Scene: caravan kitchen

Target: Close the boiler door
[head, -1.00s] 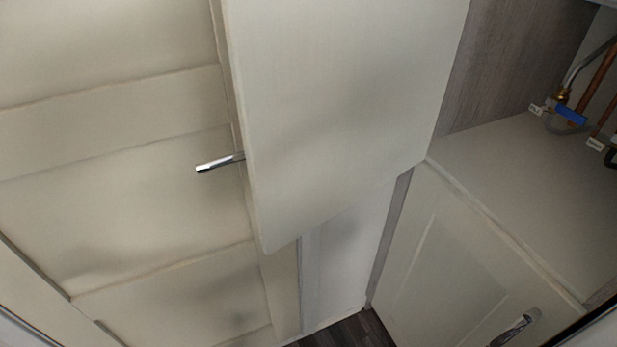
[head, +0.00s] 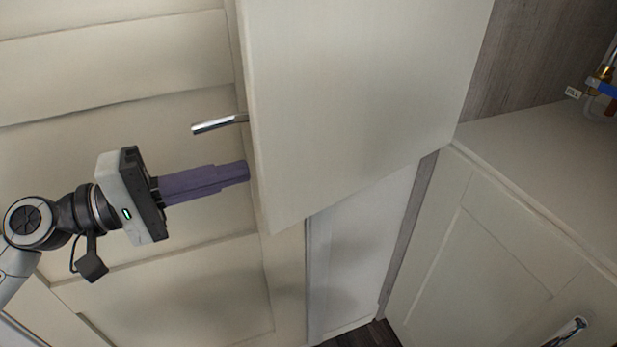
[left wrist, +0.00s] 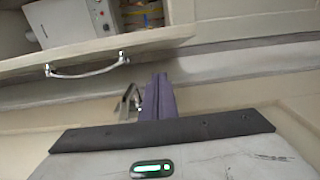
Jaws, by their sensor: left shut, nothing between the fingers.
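The boiler door appears to be the large cream panel (head: 360,100) standing open in the head view, with a chrome handle (head: 218,124) jutting from its left side. My left gripper (head: 245,172) comes in from the left, its purple fingers shut and empty. The fingertips are close to the door's left edge, just below the handle; I cannot tell if they touch it. In the left wrist view the shut fingers (left wrist: 158,90) point up beside a small metal handle (left wrist: 128,102). My right gripper is not in view.
A lower cream cupboard (head: 480,250) with its own handle (head: 572,328) stands at the right, with a shelf, brass fitting and blue valve above. The left wrist view shows a bow handle (left wrist: 85,68) and a white box (left wrist: 62,22) in an open compartment.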

